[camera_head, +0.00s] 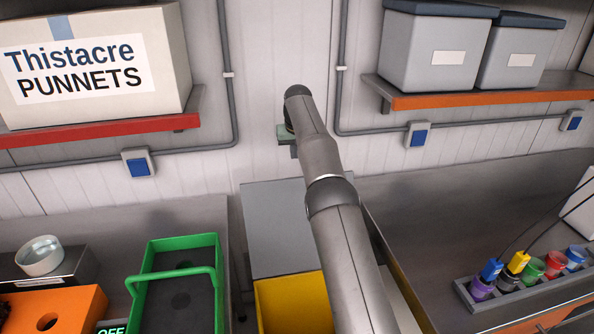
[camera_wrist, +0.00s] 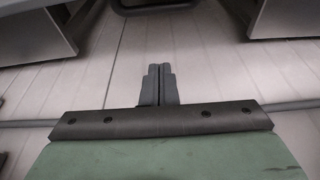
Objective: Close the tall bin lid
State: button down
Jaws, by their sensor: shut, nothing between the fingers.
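The tall bin (camera_head: 282,305) is yellow and stands between the two counters, with its inside partly in view. Its flat grey lid (camera_head: 268,235) is open, at the bin's far side toward the wall. My arm crosses over the bin and hides the right part of the lid and of the opening. My gripper (camera_head: 288,136) is beyond the lid's far edge in the picture, near the wall; whether it touches the lid cannot be told. In the wrist view my gripper's fingers (camera_wrist: 157,70) are together and empty, facing the panelled wall. Neither bin nor lid is recognisable there.
A green tray with a handle (camera_head: 148,283) stands on the left counter beside the bin. A rack of coloured pots (camera_head: 470,298) is on the right counter. A red shelf (camera_head: 100,130) and an orange shelf (camera_head: 470,98) flank the wall space around my gripper.

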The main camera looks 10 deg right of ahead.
notch_tip(320, 180, down, 6)
jog(key=s, duration=0.2)
dwell(0.8)
jog(key=shift+s, duration=0.15)
